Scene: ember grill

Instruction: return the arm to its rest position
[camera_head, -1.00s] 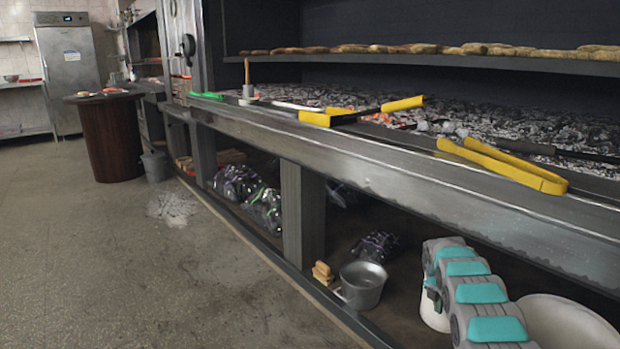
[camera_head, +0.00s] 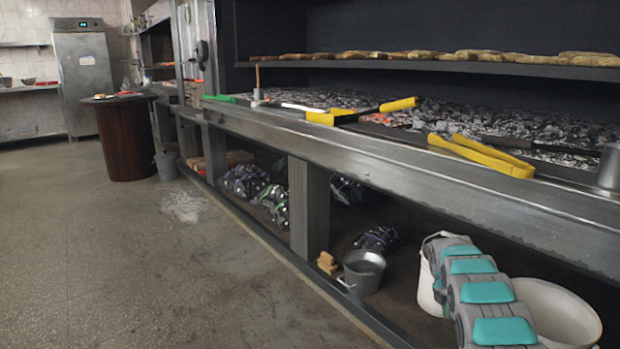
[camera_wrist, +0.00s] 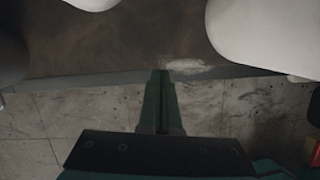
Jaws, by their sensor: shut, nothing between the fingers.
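My arm (camera_head: 480,292), grey with teal pads, shows at the lower right of the head view, in front of the grill's lower shelf. My gripper (camera_wrist: 161,76) shows in the wrist view as two dark green fingers pressed together, with nothing between them. The gripper is not visible in the head view.
White buckets (camera_head: 556,310) stand beside my arm, and large white rounded shapes (camera_wrist: 262,35) fill the top right of the wrist view. The grill counter (camera_head: 400,170) carries yellow-handled tools (camera_head: 480,155). A metal pot (camera_head: 362,272) sits below.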

